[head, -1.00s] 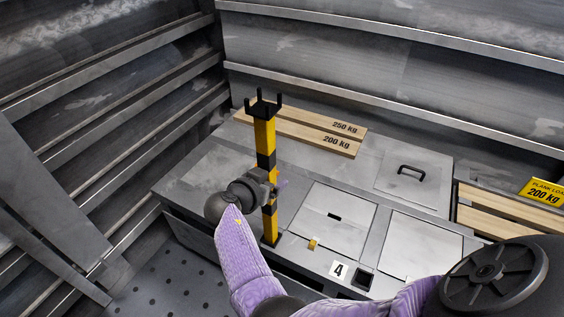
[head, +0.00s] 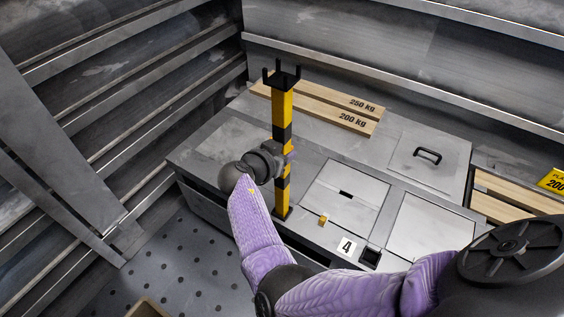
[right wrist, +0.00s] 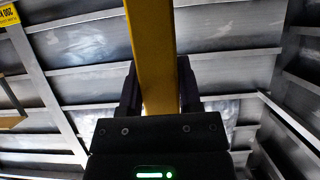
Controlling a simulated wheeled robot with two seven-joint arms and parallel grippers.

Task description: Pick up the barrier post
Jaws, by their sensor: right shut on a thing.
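The barrier post (head: 283,112) is a tall upright pole with yellow and black bands and a black forked top. It stands over the front part of the grey bench; whether its foot touches the bench I cannot tell. My right gripper (head: 285,160) is shut around the post at about mid-height. In the right wrist view the yellow post (right wrist: 152,60) runs up between the two dark fingers of the right gripper (right wrist: 158,92). The fingertips are partly hidden behind the post and the wrist in the head view. My left gripper is not in view.
The grey bench (head: 225,150) carries wooden planks (head: 325,106) marked 250 kg and 200 kg, a lid with a black handle (head: 428,157), and flush panels. A number 4 tag (head: 346,246) sits at its front edge. Ribbed metal walls close in left and behind.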

